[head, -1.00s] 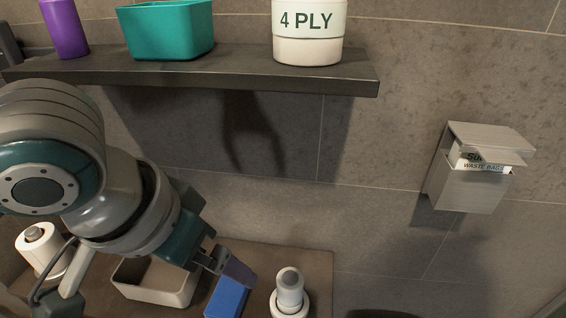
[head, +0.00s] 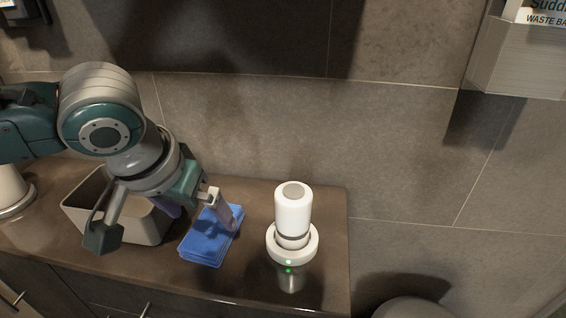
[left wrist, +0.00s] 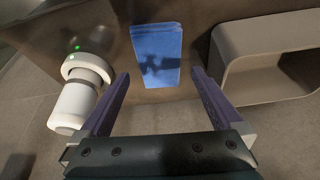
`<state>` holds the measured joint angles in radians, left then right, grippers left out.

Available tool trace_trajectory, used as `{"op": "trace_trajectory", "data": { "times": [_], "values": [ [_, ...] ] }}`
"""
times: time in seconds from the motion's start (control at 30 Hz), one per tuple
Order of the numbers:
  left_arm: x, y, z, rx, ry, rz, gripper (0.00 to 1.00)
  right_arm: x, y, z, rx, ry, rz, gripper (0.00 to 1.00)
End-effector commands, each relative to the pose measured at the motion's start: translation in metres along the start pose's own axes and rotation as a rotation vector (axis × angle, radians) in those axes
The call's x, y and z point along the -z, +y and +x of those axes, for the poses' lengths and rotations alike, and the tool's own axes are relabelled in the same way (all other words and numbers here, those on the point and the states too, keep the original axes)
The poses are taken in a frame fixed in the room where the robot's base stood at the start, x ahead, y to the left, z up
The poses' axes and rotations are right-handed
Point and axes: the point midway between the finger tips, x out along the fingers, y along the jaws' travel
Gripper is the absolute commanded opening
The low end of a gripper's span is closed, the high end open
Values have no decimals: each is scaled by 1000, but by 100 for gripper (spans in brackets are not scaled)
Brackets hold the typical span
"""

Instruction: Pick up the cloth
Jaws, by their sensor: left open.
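The cloth (head: 208,246) is a folded blue stack lying flat on the brown vanity counter (head: 330,235). It also shows in the left wrist view (left wrist: 156,42), with a gripper-shaped shadow on it. My left gripper (head: 200,212) is open and empty, with purple fingers pointing down just above the back of the cloth. In the left wrist view the cloth lies ahead, between the lines of the two fingers (left wrist: 161,76). One finger overlaps the cloth in the head view, and I cannot tell the exact gap. My right gripper is not in view.
A white bottle-like device on a round base with green lights (head: 292,215) stands close to the right of the cloth. A beige open bin (head: 148,228) stands to the left, partly behind my arm. A metal waste-bag dispenser (head: 535,60) hangs on the wall.

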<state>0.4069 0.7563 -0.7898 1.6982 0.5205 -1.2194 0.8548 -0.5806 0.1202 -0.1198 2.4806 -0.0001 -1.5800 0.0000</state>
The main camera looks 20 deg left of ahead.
Motion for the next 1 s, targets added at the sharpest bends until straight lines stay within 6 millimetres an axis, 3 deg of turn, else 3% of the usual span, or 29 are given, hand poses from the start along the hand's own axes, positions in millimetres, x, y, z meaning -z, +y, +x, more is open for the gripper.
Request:
{"op": "trace_trajectory", "data": {
  "times": [0.1, 0.23, 0.57, 1.0],
  "values": [
    [0, 3, 25, -1, 1, 1, 100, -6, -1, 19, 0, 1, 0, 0],
    [1, 3, 42, 0, 1, 1, 100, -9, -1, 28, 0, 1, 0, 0],
    [3, 3, 46, -1, 1, 3, 100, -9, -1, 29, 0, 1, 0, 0],
    [2, 3, 46, 0, 0, 3, 50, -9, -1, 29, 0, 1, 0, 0]
  ]
}}
